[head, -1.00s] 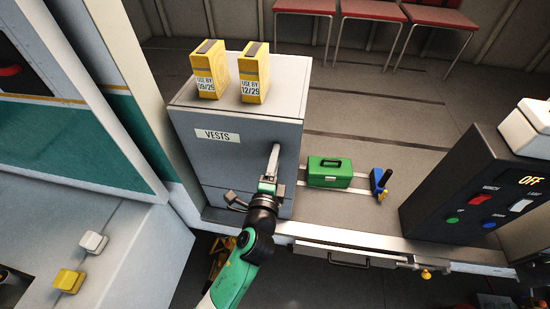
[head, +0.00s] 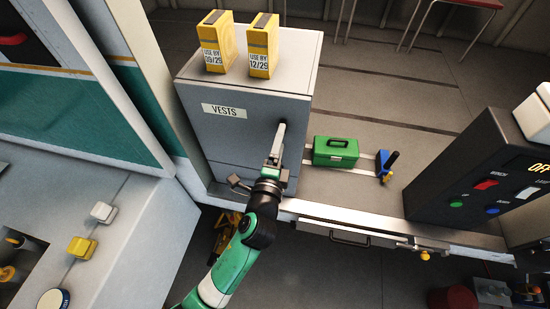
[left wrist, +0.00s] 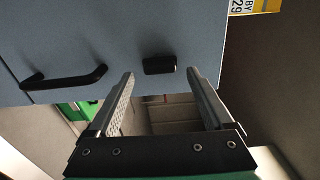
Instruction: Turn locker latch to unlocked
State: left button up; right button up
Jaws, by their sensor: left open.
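The grey locker (head: 225,140) with a VESTS label stands left of centre in the head view, and its blue-grey front (left wrist: 110,35) fills the upper left wrist view. A short black latch (left wrist: 160,64) sits on that front, level and just ahead of the gap between my left fingertips. My left gripper (head: 281,127) is open at the right side of the locker front, and its two fingers (left wrist: 160,76) flank the latch's position. I cannot tell whether they touch it. The gripper hides the latch in the head view. My right gripper is out of view.
A black handle (left wrist: 62,78) lies left of the latch in the wrist view. Two yellow boxes (head: 218,42) stand on the locker. A green case (head: 336,151) and a blue-handled tool (head: 385,168) lie to its right, before a dark control box (head: 470,170).

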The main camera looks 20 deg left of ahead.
pick_arm(q)
jog(key=v, duration=0.9)
jog(key=shift+b, duration=0.4)
jog(key=shift+s, duration=0.1)
jog(key=a+r+n+t+y, duration=0.1)
jog(key=a+r+n+t, duration=0.15)
jog(key=r, duration=0.75)
jog(key=a+r+n+t+y, duration=0.1)
jog(key=a+r+n, duration=0.25)
jog(key=r, duration=0.55)
jog(key=a+r+n+t+y, duration=0.1)
jog(key=a+r+n+y, duration=0.15)
jog(key=r, duration=0.75)
jog(key=s+d+r+n+t+h, duration=0.2)
jog(key=s+r+n+h, duration=0.1)
jog(key=r, duration=0.4)
jog(key=s+d+r+n+t+h, duration=0.3)
jog(key=s+r+h, duration=0.3)
jog(key=r+h, duration=0.1)
jog(key=shift+s, duration=0.15)
